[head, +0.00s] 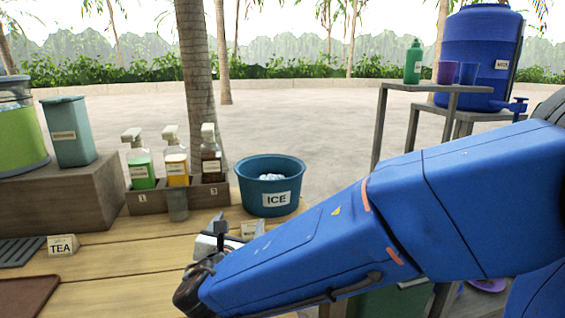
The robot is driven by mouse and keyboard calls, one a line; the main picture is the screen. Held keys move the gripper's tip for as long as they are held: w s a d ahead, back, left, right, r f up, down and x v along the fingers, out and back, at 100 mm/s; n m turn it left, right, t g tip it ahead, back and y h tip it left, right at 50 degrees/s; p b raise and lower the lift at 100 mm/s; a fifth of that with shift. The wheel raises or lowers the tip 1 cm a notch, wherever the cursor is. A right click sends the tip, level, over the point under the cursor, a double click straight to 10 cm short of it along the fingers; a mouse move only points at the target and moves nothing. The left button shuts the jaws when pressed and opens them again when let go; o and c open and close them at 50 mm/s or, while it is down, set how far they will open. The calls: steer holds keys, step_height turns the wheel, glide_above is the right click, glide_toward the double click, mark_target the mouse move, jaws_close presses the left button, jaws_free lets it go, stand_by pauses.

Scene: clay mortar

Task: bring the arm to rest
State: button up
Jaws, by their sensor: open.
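My blue arm reaches in from the right and slopes down to the left over the wooden counter (120,258). My gripper (232,231) is at the end of the arm, low over the counter and in front of the blue ICE bucket (268,212). It is open, and I see nothing held between its fingers. The wrist and the arm hide part of the gripper and the counter behind them. A small label card (250,228) shows partly beside the fingers.
Three pump bottles (175,165) stand in a numbered grey rack (148,200), with a small cup (178,205) in front. A TEA card (62,245) and a dark tray (25,297) lie left. A side table (400,88) holds a green bottle (413,62) and cups near a blue barrel (478,50).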

steer(key=d+m+g+h, duration=0.1)
steer(key=d+m, duration=0.1)
steer(key=d, duration=0.4)
steer(key=w+d+m+g+h, duration=0.1)
steer(key=d+m+h, duration=0.1)
steer(key=d, duration=0.4)
steer(key=d+f+m+g+h, duration=0.1)
steer(key=d+m, duration=0.3)
steer(key=d, duration=0.2)
steer(key=shift+w+d+g+h, duration=0.15)
steer(key=shift+d+g+h, duration=0.15)
steer(key=shift+d+g, duration=0.1)
steer(key=s+d+f+m+g, duration=0.1)
steer(key=s+d+m+g, duration=0.15)
steer(key=d, duration=0.25)
steer(key=s+d+f+m+g+h, duration=0.1)
steer(key=d+m, duration=0.2)
steer(key=d, duration=0.2)
steer(key=s+d+f+m+g, duration=0.1)
steer(key=s+d+m, duration=0.1)
steer(key=d, duration=0.3)
steer(key=s+d+f+m+g+y, duration=0.1)
steer(key=s+d+f+m+g, duration=0.25)
steer(key=s+d+m, duration=0.45)
steer(key=s+a+f+m+y, duration=0.1)
steer(key=s+m+y, duration=0.4)
steer(key=s+m, duration=0.4)
steer(key=shift+s+a+m, duration=0.35)
steer(key=shift+s+a, duration=0.05)
steer(key=shift+s, duration=0.6)
